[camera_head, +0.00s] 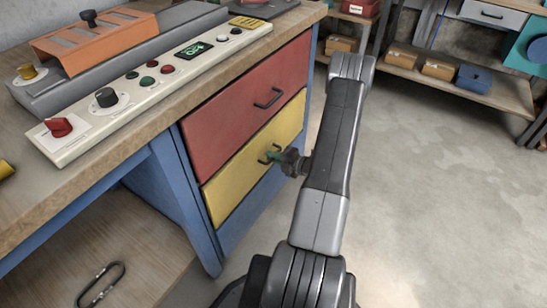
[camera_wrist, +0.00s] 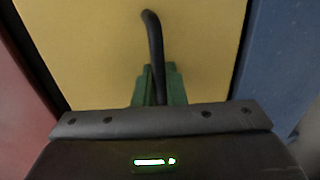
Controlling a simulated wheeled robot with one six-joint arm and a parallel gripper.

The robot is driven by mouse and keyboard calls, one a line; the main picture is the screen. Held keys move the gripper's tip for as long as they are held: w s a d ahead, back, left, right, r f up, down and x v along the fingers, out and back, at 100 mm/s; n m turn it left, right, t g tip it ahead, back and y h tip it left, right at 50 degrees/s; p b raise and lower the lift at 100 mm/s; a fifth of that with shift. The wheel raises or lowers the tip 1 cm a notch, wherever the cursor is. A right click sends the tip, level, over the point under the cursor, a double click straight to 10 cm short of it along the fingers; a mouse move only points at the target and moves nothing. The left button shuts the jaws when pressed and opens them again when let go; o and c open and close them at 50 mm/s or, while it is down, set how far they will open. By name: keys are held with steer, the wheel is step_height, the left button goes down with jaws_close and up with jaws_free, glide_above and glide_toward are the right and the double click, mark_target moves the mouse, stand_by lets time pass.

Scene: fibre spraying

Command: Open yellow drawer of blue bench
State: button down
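The blue bench (camera_head: 182,195) holds a red drawer (camera_head: 225,110) above a yellow drawer (camera_head: 235,175). The yellow drawer's front looks flush with the bench, and it fills much of the wrist view (camera_wrist: 85,50). Its black bar handle (camera_wrist: 153,40) runs up the wrist view. My gripper's green fingers (camera_wrist: 160,85) sit close together on either side of the handle's near end and look shut on it. In the head view my gripper (camera_head: 272,156) meets the handle at the drawer's front; the exact contact is too small to tell there.
A control panel (camera_head: 130,95) with knobs and buttons lies on the bench top. A carabiner-like black ring (camera_head: 100,284) lies on the lower wooden shelf. Shelving with boxes (camera_head: 438,69) stands at the back right. The floor (camera_head: 440,190) right of my arm is clear.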

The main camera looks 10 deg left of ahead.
steer(key=f+v, duration=0.3)
steer(key=v, duration=1.1)
steer(key=d+f+p+v, duration=0.1)
steer(key=f+v, duration=0.2)
steer(key=v, duration=1.1)
steer(key=shift+s+d, duration=0.25)
steer(key=shift+d, duration=0.15)
steer(key=c, duration=1.6)
jaws_free()
steer(key=p+v, duration=0.2)
steer(key=v, duration=1.1)
steer(key=shift+d, duration=0.4)
steer(key=shift+r, duration=0.1)
